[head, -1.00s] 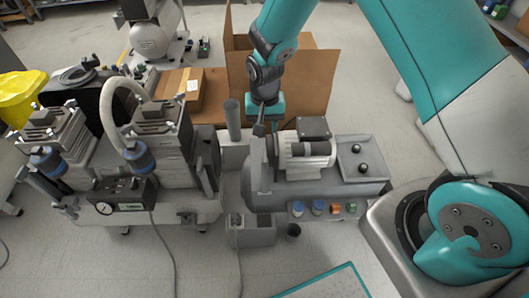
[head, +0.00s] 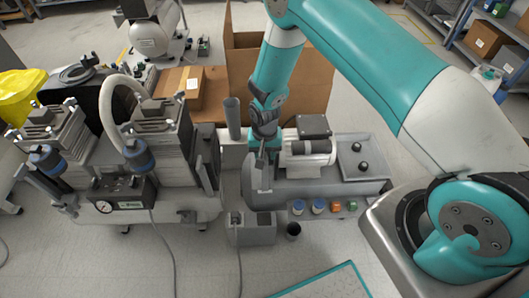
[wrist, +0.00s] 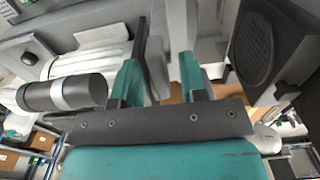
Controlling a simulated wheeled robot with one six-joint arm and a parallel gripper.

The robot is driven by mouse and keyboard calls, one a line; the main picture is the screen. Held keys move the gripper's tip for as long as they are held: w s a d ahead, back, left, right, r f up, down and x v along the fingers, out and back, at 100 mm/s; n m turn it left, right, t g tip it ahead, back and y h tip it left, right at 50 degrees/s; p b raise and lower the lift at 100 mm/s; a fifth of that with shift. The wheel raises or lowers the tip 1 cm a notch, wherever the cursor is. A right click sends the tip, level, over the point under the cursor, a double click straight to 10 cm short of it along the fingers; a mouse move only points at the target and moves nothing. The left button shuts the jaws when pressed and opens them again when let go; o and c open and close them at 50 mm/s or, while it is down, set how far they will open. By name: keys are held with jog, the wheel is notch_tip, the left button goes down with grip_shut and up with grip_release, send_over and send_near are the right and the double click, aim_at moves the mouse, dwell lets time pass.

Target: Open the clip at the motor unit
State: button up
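The motor unit (head: 308,162) is a pale ribbed cylinder with a dark box on top, mounted on a grey base. A narrow grey upright piece (head: 261,178) stands at its left end; I cannot tell for certain whether this is the clip. My gripper (head: 262,158) points down at this left end, just above or at the upright piece. In the wrist view my gripper (wrist: 158,62) has its two teal fingers apart, with a light grey surface showing between them. I cannot tell whether they touch it. The ribbed motor housing (wrist: 95,52) shows on the left there.
A compressor with two ribbed cylinder blocks (head: 165,150) and a white hose stands to the left. A dark grey tube (head: 232,118) rises close to my gripper. A cardboard box (head: 310,80) stands behind. Several small coloured parts (head: 319,207) line the base's front.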

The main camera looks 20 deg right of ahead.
grip_shut()
jog(key=shift+n, duration=0.4)
jog(key=n, duration=0.3)
jog(key=shift+n, duration=0.4)
jog(key=n+b, duration=0.1)
jog(key=n, duration=0.3)
jog(key=shift+n, duration=0.3)
jog(key=n, duration=0.8)
jog(key=shift+n, duration=0.3)
jog(key=shift+w, duration=0.1)
